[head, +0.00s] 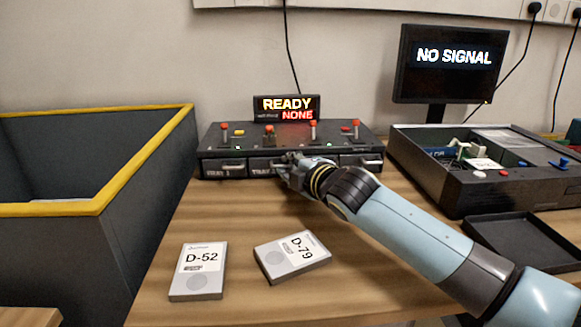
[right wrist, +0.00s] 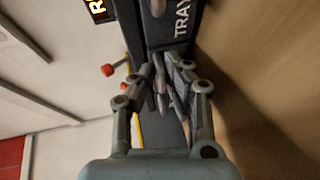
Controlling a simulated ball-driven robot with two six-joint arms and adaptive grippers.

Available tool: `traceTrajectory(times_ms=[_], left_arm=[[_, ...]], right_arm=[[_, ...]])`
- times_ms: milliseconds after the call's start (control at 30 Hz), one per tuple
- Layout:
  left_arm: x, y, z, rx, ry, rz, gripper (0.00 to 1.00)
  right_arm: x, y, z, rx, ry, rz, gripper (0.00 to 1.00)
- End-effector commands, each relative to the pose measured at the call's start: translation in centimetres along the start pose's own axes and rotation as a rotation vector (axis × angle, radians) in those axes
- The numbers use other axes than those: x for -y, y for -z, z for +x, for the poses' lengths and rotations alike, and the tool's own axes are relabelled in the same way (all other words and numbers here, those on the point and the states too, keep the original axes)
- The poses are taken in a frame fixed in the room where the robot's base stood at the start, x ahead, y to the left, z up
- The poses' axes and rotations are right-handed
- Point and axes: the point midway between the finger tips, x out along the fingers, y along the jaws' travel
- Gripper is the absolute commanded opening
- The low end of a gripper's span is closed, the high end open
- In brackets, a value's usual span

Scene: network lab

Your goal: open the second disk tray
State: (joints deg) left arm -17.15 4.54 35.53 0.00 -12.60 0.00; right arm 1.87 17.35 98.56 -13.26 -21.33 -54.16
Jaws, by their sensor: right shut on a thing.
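The black disk unit (head: 345,142) stands at the back of the bench with trays along its front. The second tray (head: 259,170) is in the middle, its front about flush with its neighbours. My right gripper (head: 289,160) is at this tray's handle, shut on it and covering most of it. In the right wrist view the fingers (right wrist: 163,80) close around the handle (right wrist: 160,80) beside the "TRAY" lettering. The first tray (head: 225,168) is shut at the left. My left gripper is not in view.
Disk D-52 (head: 199,272) and disk D-79 (head: 291,257) lie on the bench in front. An open case (head: 480,200) and a black flat tray (head: 520,245) are at the right. A large yellow-rimmed bin (head: 148,165) stands at the left. A small display (head: 286,107) reads READY, NONE.

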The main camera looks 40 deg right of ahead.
Motion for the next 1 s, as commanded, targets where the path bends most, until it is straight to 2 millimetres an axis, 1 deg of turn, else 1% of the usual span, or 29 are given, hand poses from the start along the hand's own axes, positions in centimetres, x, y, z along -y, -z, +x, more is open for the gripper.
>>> traceTrajectory(times_ms=[33, 333, 433, 467, 567, 700, 800, 900, 1000], left_arm=[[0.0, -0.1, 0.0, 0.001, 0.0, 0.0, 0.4], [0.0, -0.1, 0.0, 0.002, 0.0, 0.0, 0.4], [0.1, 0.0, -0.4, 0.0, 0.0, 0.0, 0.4], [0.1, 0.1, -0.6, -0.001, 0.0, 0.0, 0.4], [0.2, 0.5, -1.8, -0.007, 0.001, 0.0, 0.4], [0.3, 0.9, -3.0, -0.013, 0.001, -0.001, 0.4], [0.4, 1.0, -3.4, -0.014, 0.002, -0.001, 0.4], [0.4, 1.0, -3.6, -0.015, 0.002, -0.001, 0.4], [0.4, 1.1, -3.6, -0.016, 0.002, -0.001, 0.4]], right_arm=[[0.2, -0.1, 0.0, 0.001, 0.005, 0.002, 0.0], [0.4, -0.1, -0.1, 0.002, 0.008, 0.004, 0.0], [0.6, 0.2, -0.7, 0.002, 0.011, 0.006, 0.0], [0.6, 0.4, -1.1, 0.002, 0.011, 0.006, 0.0], [1.1, 1.3, -3.3, 0.003, 0.015, 0.008, 0.0], [2.1, 2.8, -7.1, 0.003, 0.016, 0.01, 0.0], [2.7, 3.8, -9.4, 0.004, 0.015, 0.011, 0.0], [3.3, 4.5, -11.1, 0.004, 0.014, 0.01, 0.0], [3.5, 4.9, -12.1, 0.005, 0.014, 0.01, 0.0]])
